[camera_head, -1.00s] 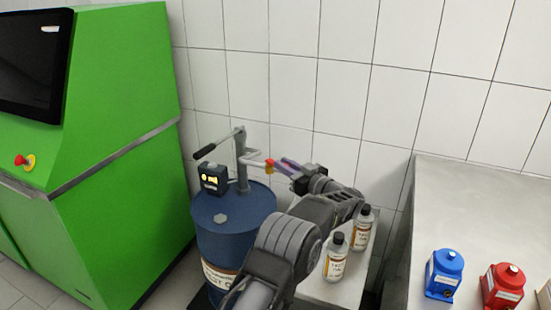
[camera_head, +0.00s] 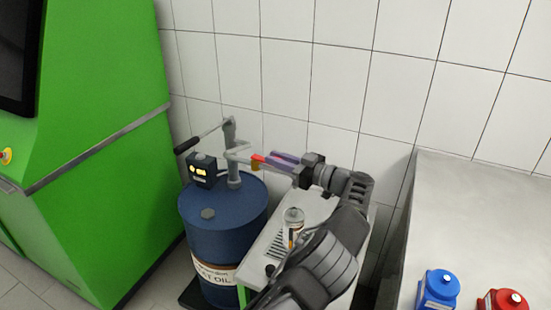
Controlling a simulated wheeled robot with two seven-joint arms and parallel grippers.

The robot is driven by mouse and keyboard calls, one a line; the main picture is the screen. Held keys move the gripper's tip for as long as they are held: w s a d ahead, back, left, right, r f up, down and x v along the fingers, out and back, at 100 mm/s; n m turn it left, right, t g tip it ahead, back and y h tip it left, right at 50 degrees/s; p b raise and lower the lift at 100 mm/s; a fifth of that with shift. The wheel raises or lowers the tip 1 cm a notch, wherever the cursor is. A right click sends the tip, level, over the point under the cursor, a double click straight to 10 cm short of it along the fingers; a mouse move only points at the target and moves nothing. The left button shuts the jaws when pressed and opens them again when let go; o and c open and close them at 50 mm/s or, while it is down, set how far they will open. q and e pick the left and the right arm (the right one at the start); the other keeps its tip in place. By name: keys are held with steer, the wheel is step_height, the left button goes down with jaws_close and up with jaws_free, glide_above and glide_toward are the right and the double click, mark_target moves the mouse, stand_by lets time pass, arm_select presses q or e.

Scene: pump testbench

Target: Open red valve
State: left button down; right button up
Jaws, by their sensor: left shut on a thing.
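The red valve (camera_head: 257,161) is a small red-orange handle on the grey pipe (camera_head: 238,151) of the pump on top of the blue oil drum (camera_head: 215,225). The fingers hide the rest of the handle. My right gripper is not in view.
A black-handled pump lever (camera_head: 205,134) and a dark box with yellow lights (camera_head: 201,171) are by the pump. A green machine (camera_head: 95,150) stands left; a metal bench (camera_head: 480,220) right.

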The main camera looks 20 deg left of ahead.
arm_select(q)
steer(key=c, duration=1.4)
jaws_free()
steer(key=shift+a, duration=0.1)
steer(key=shift+o, duration=0.2)
steer(key=d+b, duration=0.2)
steer(key=d, duration=0.6)
steer(key=shift+s, duration=0.45)
